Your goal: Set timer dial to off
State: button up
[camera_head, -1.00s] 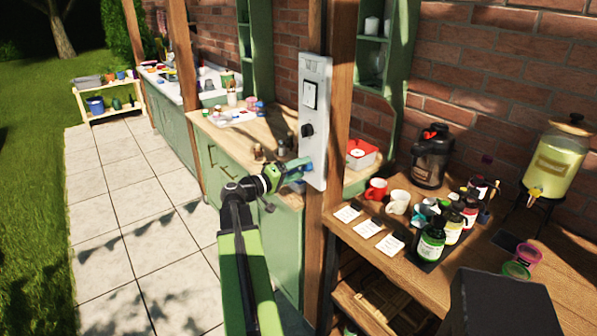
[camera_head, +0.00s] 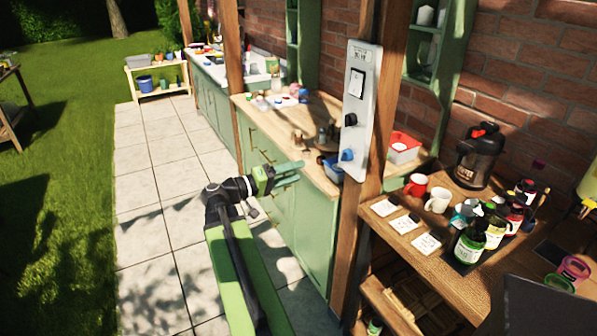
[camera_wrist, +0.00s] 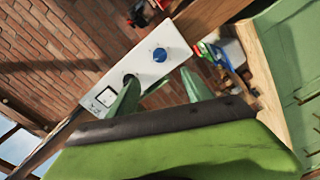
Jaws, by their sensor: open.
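A white control panel (camera_head: 362,95) is mounted on a wooden post. It carries a rocker switch (camera_head: 357,83) at the top, a black dial (camera_head: 350,120) below it and a blue dial (camera_head: 347,155) near the bottom. I cannot read which dial is the timer, or their settings. My gripper (camera_head: 300,168) is open and empty, left of the panel and apart from the blue dial. In the wrist view the blue dial (camera_wrist: 160,55) shows beyond and between the two green fingers (camera_wrist: 160,78). The left finger partly overlaps the black dial (camera_wrist: 128,78) there.
A wooden counter (camera_head: 465,205) at the right holds mugs, cards, bottles and a black urn (camera_head: 482,155). A green cabinet (camera_head: 290,215) with a wooden top stands behind my gripper. The paved path (camera_head: 150,240) at left is clear.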

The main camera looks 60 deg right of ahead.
jog(key=m, duration=1.3)
send_near(342, 157)
jog(key=x, duration=0.9)
jog(key=shift+s+d, duration=0.1)
jog(key=shift+d, duration=0.2)
grip_shut()
jog(key=shift+a+n, duration=0.1)
jog(key=shift+n, duration=1.4)
